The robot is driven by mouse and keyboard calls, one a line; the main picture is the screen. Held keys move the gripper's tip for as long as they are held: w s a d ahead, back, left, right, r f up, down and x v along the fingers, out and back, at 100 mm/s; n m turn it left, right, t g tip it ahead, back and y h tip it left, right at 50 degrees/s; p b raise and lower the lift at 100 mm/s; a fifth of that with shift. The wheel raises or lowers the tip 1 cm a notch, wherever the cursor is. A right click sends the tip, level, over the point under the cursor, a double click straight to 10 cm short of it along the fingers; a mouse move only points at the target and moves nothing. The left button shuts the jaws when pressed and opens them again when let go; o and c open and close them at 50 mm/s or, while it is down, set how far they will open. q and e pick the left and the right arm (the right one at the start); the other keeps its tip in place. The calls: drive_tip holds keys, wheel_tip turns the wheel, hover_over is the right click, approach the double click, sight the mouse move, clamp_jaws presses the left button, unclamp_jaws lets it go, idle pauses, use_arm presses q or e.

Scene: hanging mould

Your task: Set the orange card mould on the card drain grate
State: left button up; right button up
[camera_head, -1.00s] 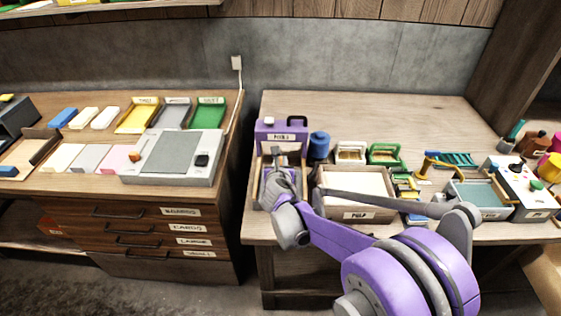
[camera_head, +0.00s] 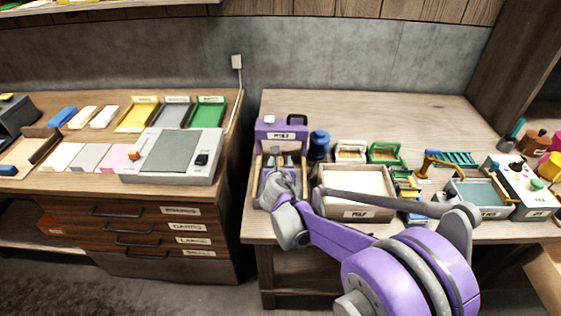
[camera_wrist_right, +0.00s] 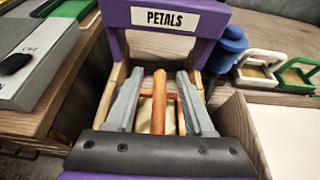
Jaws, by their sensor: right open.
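The orange mould (camera_wrist_right: 158,108) shows in the right wrist view as an orange upright handle with a thin orange edge beside it, over a pale surface. My right gripper (camera_wrist_right: 160,78) is open, with one grey finger on each side of the handle and visible gaps between. In the head view my right gripper (camera_head: 278,158) is over the wooden holder at the purple box, and it mostly hides the mould. A teal slatted grate (camera_head: 458,159), possibly the card drain grate, lies at the back right of the bench, with nothing seen on it. My left gripper is out of view.
A blue jar (camera_head: 319,145), a white-framed mould (camera_head: 351,151) and a green-framed mould (camera_head: 384,153) stand to the right. The pulp tray (camera_head: 357,213) and a grey vat (camera_head: 480,213) line the front. The bench's back is clear.

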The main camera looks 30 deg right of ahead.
drive_tip(key=v, duration=1.1)
drive_tip(key=shift+p, duration=0.3)
drive_tip(key=s+a+f+m+g+y+p, duration=0.1)
drive_tip(key=s+a+m+g+y, duration=0.1)
drive_tip(key=s+m, duration=0.5)
drive_tip(key=s+a+f+m+g+y+p, duration=0.1)
drive_tip(key=s+a+m, duration=0.4)
drive_tip(key=m, duration=0.8)
drive_tip(key=s+a+f+m+g+y+p, duration=0.2)
drive_tip(key=s+a+m+g+y+p, duration=0.1)
drive_tip(key=s+m, duration=0.6)
drive_tip(key=shift+s+a+m+y, duration=0.4)
drive_tip(key=shift+s+y, duration=0.15)
drive_tip(key=shift+y, duration=0.05)
drive_tip(key=shift+s, duration=0.1)
